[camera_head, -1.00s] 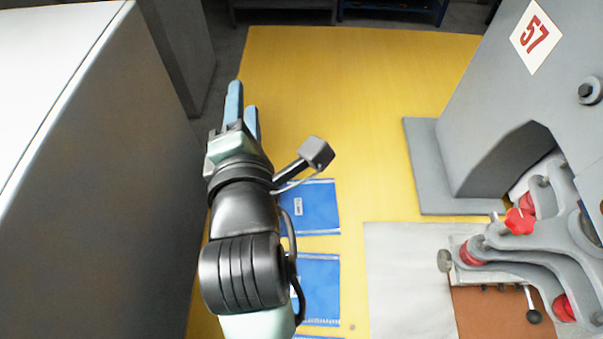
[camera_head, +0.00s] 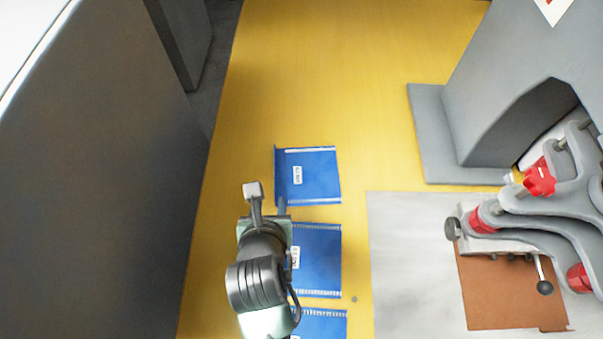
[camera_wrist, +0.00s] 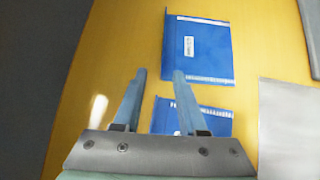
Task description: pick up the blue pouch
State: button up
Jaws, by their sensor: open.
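Several flat blue pouches with white labels lie in a column on the yellow table: a far one (camera_head: 312,177), a middle one (camera_head: 320,262) and a near one (camera_head: 322,324) cut off by the picture's bottom edge. Which one the task means cannot be told. My gripper (camera_wrist: 159,76) is open and empty. In the wrist view its fingers point toward the far pouch (camera_wrist: 203,48), with the tips left of and below most of it. The right finger partly covers the middle pouch (camera_wrist: 212,121). In the head view my arm hides the middle pouch's left edge.
A grey cabinet (camera_head: 110,170) stands along the left. A grey machine (camera_head: 500,90) with red-knobbed clamps (camera_head: 540,180) stands at the right. A pale sheet (camera_head: 410,260) lies right of the pouches. The yellow table (camera_head: 340,70) is clear beyond them.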

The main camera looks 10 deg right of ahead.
aim_at(275, 188)
jog(key=x, duration=0.2)
jog(key=b+x, duration=0.1)
jog(key=x, duration=0.5)
jog(key=shift+w+d, duration=0.1)
jog(key=shift+d, duration=0.2)
grip_shut()
